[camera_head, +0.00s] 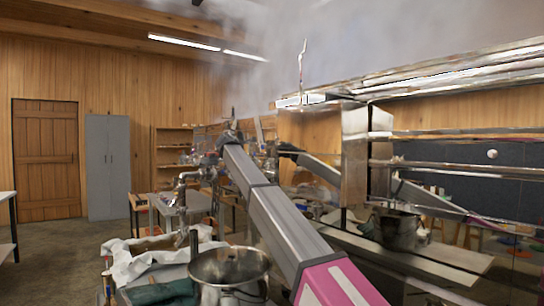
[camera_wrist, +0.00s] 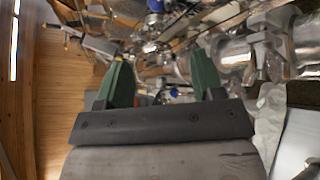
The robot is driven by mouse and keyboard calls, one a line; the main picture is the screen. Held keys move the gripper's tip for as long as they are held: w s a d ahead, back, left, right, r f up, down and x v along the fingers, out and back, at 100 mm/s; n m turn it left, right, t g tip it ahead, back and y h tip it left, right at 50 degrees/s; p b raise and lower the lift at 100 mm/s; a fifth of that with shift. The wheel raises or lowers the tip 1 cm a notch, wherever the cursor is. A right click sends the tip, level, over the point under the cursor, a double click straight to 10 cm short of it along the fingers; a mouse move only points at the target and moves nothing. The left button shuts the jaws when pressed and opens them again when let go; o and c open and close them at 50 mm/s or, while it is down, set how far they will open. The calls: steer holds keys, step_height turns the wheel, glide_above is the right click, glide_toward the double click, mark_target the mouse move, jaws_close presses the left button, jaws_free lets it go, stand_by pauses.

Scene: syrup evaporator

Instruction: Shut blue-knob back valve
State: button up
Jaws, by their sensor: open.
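My gripper (camera_wrist: 162,68) is open, with its two green fingers apart and nothing held between them. Metal pipes and fittings of the evaporator fill the space beyond and between the fingers. A small blue part (camera_wrist: 173,97), perhaps a valve knob, shows between the fingers, nearer the right one. Another blue part (camera_wrist: 155,6) shows at the top of the wrist view. I cannot tell which one is the back valve's knob, nor its handle position. In the head view, my gripper (camera_head: 233,125) is at the far end of my arm, beside the valve piping (camera_head: 190,178), and mostly unclear.
A steel pot (camera_head: 230,266) stands at the front, beside white cloth (camera_head: 140,262) and a dark green cloth (camera_head: 163,293). The shiny evaporator pan (camera_head: 350,155) rises to the right of my arm. Steam hangs above. Open floor (camera_head: 55,262) lies at left.

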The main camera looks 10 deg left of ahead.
mark_target(254, 154)
steer(key=shift+w+d, duration=0.2)
steer(key=shift+w, duration=0.35)
steer(key=shift+w+d, duration=0.15)
steer(key=shift+w, duration=0.4)
steer(key=shift+w+d, duration=0.25)
steer(key=shift+w, duration=0.4)
steer(key=x, duration=0.9)
steer(key=shift+w+d+f, duration=0.15)
steer(key=shift+w, duration=0.15)
